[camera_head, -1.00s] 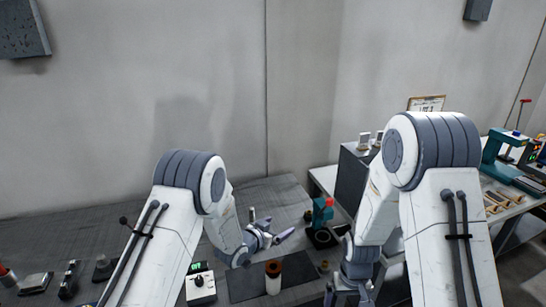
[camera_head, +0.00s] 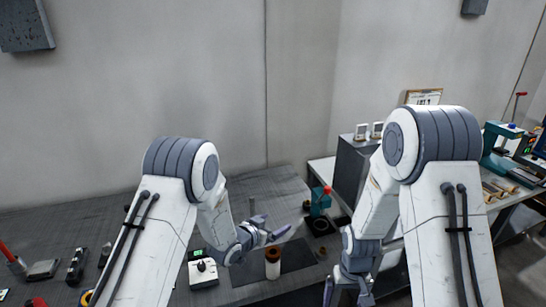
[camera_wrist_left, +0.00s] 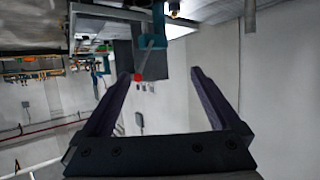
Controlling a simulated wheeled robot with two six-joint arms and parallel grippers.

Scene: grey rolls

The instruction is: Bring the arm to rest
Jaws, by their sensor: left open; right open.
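My left gripper (camera_head: 272,229) is over the grey workbench (camera_head: 285,188), its fingers pointing to the right, above and behind a brown and white roll (camera_head: 272,264). In the left wrist view its two dark fingers (camera_wrist_left: 160,80) are spread wide with nothing between them. My right gripper (camera_head: 345,294) hangs low near the bottom edge of the head view, pointing down, its fingers apart and partly cut off by the frame. I see nothing held in it.
A dark mat (camera_head: 297,255) lies under the roll. A white device with a green display (camera_head: 203,271) stands left of it. A teal tool with a red top (camera_head: 320,203) stands behind to the right. A dark cabinet (camera_head: 351,172) and a second bench (camera_head: 513,203) are further right.

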